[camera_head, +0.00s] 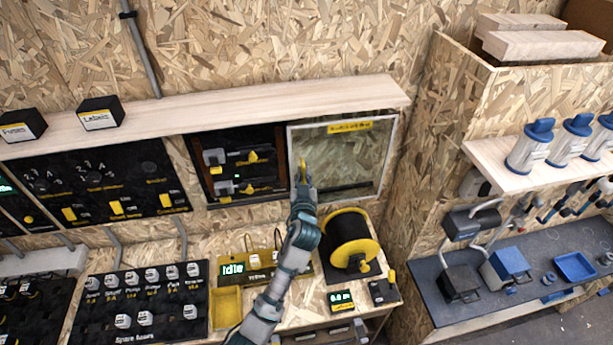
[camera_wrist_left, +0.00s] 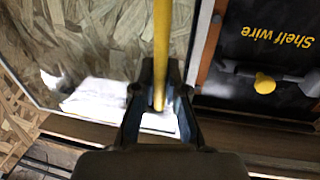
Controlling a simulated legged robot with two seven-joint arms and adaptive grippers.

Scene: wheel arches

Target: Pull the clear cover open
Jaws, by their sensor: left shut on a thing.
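The clear cover (camera_head: 350,160) is a see-through pane in a pale frame with a yellow label at its top. It stands to the right of the black switch panel (camera_head: 236,192), and wood board shows through it. A yellow upright handle (camera_head: 303,167) is at the cover's left edge. My left gripper (camera_head: 303,184) is shut on this handle. In the left wrist view the handle (camera_wrist_left: 161,45) runs between the fingers (camera_wrist_left: 160,100), with the clear pane (camera_wrist_left: 95,50) on the left and the "Shelf wire" switch on the right. My right gripper is not in view.
A wooden shelf (camera_head: 210,112) runs above the panels. Below the cover, a black and yellow reel (camera_head: 350,242) and a yellow tray (camera_head: 227,305) are on the bench. A wooden side unit (camera_head: 440,150) stands to the right. The uncovered switch panel has yellow levers.

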